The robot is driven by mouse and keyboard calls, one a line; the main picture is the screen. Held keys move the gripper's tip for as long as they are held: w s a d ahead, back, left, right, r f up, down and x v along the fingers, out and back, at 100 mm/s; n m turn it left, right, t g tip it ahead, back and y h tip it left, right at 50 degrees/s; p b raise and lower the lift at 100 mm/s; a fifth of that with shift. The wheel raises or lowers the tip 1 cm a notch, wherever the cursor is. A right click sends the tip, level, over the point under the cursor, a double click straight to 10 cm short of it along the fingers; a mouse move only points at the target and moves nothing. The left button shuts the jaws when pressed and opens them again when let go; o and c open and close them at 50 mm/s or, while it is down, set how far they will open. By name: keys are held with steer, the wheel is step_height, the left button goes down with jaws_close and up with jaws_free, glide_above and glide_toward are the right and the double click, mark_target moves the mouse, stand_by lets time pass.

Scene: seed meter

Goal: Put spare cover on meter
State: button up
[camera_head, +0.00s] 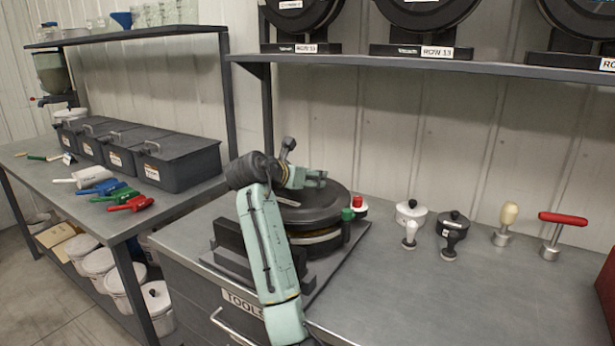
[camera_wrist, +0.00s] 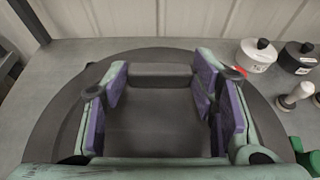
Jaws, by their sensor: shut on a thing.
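A large round black cover (camera_head: 325,207) lies flat over the meter (camera_head: 318,243) on the workbench. It also fills much of the wrist view as a dark disc (camera_wrist: 55,110). My gripper (camera_head: 318,180) is above the disc. In the wrist view my gripper (camera_wrist: 160,100) has its purple-padded fingers on both sides of a raised dark block at the disc's middle, and it is shut on the cover there. The meter is mostly hidden under the cover and behind my arm. I cannot tell whether the cover is fully seated.
A green knob (camera_head: 347,214) and a red-topped piece (camera_head: 358,203) stand beside the meter. A white lidded pot (camera_head: 411,213), a black pot (camera_head: 453,224) and several handled tools stand to the right. A shelf (camera_head: 400,63) with black round units is above. The bench's front right is clear.

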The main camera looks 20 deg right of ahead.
steer(key=shift+f, duration=0.95)
stand_by(1.9)
steer(key=o, duration=1.2)
steer(key=shift+c, duration=0.3)
step_height(320, 180, up, 10)
steer(key=shift+f, duration=0.25)
stand_by(0.6)
